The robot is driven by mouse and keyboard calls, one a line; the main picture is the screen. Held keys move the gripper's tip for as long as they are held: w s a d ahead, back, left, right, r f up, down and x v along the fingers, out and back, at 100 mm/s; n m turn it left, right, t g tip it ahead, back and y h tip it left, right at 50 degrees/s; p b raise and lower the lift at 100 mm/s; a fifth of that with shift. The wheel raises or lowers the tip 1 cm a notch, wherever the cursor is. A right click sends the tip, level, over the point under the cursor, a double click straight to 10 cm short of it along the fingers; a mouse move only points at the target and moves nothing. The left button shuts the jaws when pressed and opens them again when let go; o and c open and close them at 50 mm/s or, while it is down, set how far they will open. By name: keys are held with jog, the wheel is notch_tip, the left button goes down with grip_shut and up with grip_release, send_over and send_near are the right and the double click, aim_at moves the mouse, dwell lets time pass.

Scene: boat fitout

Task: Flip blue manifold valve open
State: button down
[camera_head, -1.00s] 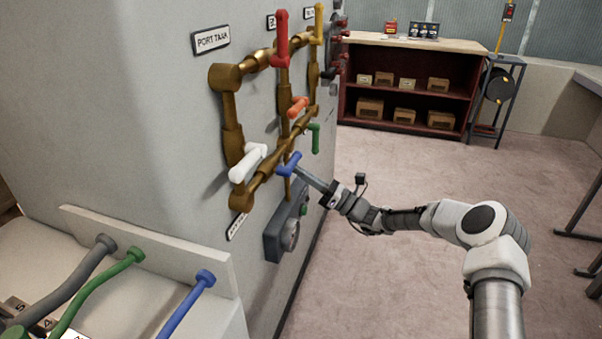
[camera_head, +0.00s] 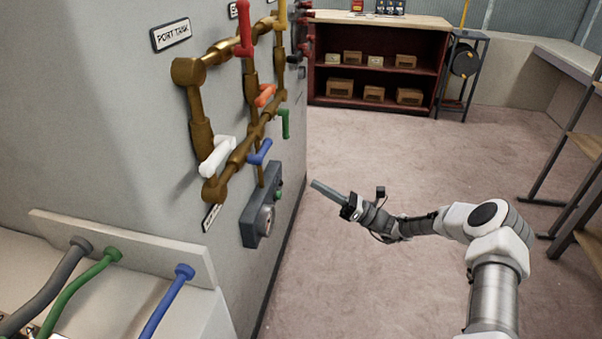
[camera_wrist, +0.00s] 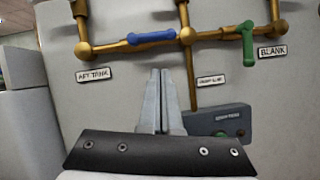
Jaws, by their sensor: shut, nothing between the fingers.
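The blue valve handle (camera_head: 259,152) sits on the lower brass pipe of the manifold (camera_head: 230,165). In the wrist view the blue handle (camera_wrist: 151,38) lies nearly in line with the horizontal pipe between the AFT TANK label and the middle junction. My gripper (camera_head: 314,184) is in front of the wall, to the right of and below the blue handle, apart from it. In the wrist view its fingers (camera_wrist: 160,72) are together and empty, pointing up below the pipe.
Near the blue handle are a white handle (camera_head: 216,156), an orange handle (camera_head: 265,95) and a green handle (camera_head: 285,123). A grey gauge box (camera_head: 258,212) is mounted below. Hoses stand at lower left. The floor (camera_head: 390,150) to the right is open, with a shelf (camera_head: 380,70) behind.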

jog(key=shift+v, duration=1.3)
jog(key=shift+r, duration=0.1)
jog(key=s+a+r+n+g+h, duration=0.3)
jog(key=s+r+n+g+h, duration=0.15)
jog(key=s+n, duration=0.2)
jog(key=s+a+r+n+g+h, duration=0.2)
jog(key=s+r+n+g+h, duration=0.3)
jog(key=s, duration=0.3)
jog(key=s+d+r+n+t+h, duration=0.55)
jog(key=s+d, duration=0.25)
jog(key=s, duration=0.3)
jog(key=s+d+r+n+t+h, duration=0.4)
jog(key=s+d+r+n+h, duration=0.3)
jog(key=s, duration=0.4)
notch_tip(320, 180, up, 18)
jog(key=d+p, duration=0.1)
jog(key=p, duration=1.8)
jog(key=shift+d+p, duration=0.15)
jog(key=shift+p, duration=0.2)
